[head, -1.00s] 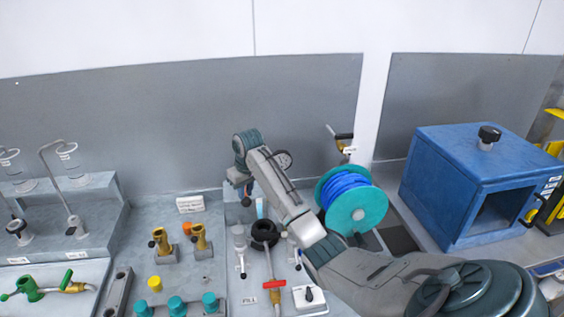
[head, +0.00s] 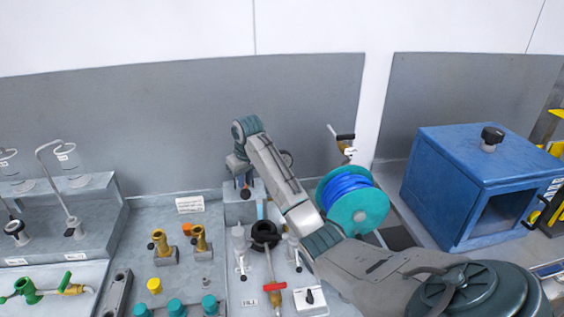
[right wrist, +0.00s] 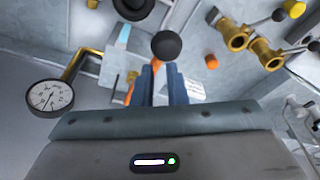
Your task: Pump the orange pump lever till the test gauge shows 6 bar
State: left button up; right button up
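My right gripper (head: 245,187) is over the back of the bench, pointing down, with dark blue fingers. In the right wrist view its fingers (right wrist: 163,78) stand close together with a narrow gap, at the black ball knob (right wrist: 166,46) that seems to belong to the pump lever. Orange parts (right wrist: 130,88) show beside the fingers; most of the lever is hidden. The knob also shows below the fingers in the head view (head: 245,194). The round white gauge (right wrist: 50,97) on a brass pipe shows at left; its reading is too small to tell. My left gripper is not in view.
A teal reel with blue hose (head: 352,203) stands right of my right forearm, near a blue box (head: 478,185). Brass fittings (head: 200,240) and teal caps (head: 176,307) are on the bench at left. A black ring (head: 265,234) lies in front of the gripper.

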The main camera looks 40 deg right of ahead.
jog(key=shift+r, duration=0.8)
